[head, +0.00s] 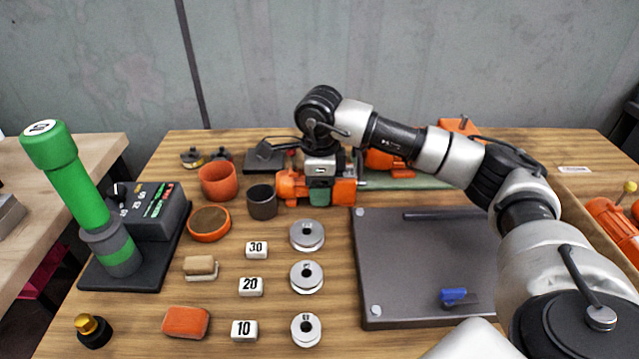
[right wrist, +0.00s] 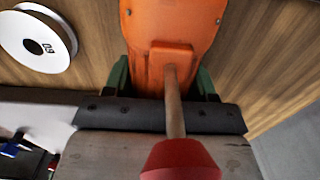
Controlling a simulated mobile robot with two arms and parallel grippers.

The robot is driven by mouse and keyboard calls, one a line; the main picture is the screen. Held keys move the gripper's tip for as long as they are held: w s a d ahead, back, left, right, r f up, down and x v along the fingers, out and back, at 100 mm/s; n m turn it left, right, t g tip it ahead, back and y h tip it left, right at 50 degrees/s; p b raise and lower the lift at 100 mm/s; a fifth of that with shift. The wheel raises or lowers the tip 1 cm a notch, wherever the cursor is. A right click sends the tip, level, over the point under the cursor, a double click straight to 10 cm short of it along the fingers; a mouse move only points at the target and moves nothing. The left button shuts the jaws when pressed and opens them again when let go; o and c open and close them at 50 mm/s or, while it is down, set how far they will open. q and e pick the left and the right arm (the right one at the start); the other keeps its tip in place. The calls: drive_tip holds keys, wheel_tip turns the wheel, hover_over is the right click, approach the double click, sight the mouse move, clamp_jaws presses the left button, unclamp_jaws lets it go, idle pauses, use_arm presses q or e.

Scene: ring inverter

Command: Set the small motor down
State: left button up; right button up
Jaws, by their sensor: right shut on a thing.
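The small motor (head: 342,191) is orange and lies sideways behind the weights in the head view, near the table's middle. My right gripper (head: 319,186) comes down over it from above and is shut on it. In the right wrist view the orange motor body (right wrist: 172,35) sits between the gripper's green finger pads (right wrist: 163,80). A thin rod with a red knob (right wrist: 180,160) shows in front of it. I cannot tell whether the motor's underside touches the table. My left gripper is not in view.
A dark cup (head: 262,203) stands close to the motor's left. A grey plate (head: 430,260) lies at front right. Round weights (head: 307,235) and numbered white blocks (head: 257,250) stand in front. Another orange machine (head: 388,160) is behind on a green mat (head: 410,182).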

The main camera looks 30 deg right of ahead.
clamp_jaws()
drive_tip(key=shift+r, duration=0.15)
